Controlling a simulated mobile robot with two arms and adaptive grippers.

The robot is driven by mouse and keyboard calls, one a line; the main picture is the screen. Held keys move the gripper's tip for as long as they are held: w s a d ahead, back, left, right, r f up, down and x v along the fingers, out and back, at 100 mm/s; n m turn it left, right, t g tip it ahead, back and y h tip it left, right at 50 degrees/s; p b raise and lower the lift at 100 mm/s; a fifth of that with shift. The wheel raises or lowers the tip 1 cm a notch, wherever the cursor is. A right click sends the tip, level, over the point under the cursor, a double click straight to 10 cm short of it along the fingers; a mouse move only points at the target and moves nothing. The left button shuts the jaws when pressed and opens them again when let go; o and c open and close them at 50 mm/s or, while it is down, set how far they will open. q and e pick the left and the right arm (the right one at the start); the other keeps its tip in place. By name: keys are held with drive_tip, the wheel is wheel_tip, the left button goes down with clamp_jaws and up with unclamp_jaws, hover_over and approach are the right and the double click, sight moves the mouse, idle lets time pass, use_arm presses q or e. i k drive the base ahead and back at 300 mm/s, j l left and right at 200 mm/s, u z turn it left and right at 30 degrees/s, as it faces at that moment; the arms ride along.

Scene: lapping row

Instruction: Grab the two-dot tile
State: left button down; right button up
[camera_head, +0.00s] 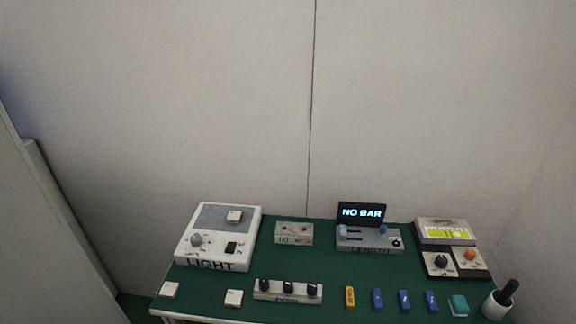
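Three small pale square tiles show. One tile (169,289) lies at the table's front left corner. Another tile (234,298) lies on the green table top near the front edge. The tiles are too small to read any dots, so I cannot tell which one has two. Neither of my grippers is in view.
On the green table (315,266) are a row of black knobs (288,290), a cassette-like box (294,234), a "NO BAR" display (362,214), a meter box (447,232), yellow (350,297) and blue blocks (377,299), a teal block (458,305) and a white cup (496,305).

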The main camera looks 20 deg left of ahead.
sight(233, 217)
drive_tip(key=i+u, duration=0.1)
drive_tip(key=u, duration=0.7)
